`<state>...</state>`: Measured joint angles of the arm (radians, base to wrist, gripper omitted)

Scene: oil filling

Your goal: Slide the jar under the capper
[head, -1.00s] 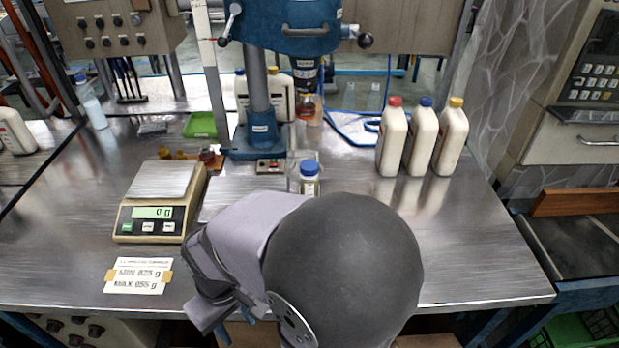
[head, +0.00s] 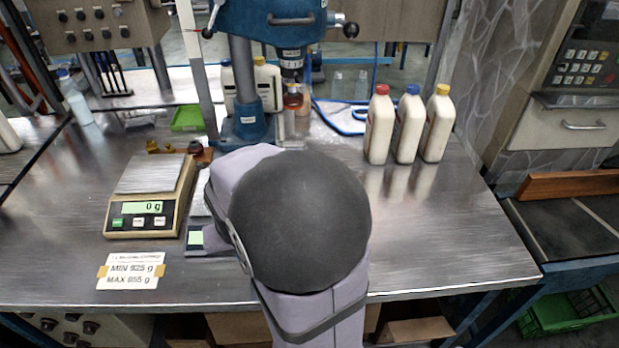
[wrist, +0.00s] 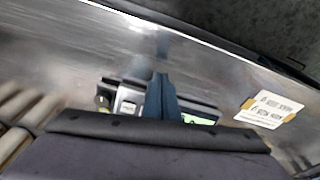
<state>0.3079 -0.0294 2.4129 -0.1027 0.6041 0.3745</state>
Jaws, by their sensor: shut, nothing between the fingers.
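The blue capper (head: 270,15) stands at the back of the steel table, its column on a blue base. Below its head I see a dark nozzle with amber colour (head: 292,97) and a clear upright shape; I cannot tell whether that is the jar. The blue-capped jar seen earlier does not show now; my arm covers the table in front of the capper. My gripper (wrist: 163,98) shows in the wrist view as shut, blue-grey fingers with nothing between them. In the head view the fingers are hidden behind my arm.
A scale (head: 150,195) reading 0 g and a MIN/MAX card (head: 131,270) are at the left. Three white bottles with red, blue and yellow caps (head: 408,125) stand at the right rear. A green tray (head: 187,118) lies behind the scale. The table's right front is clear.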

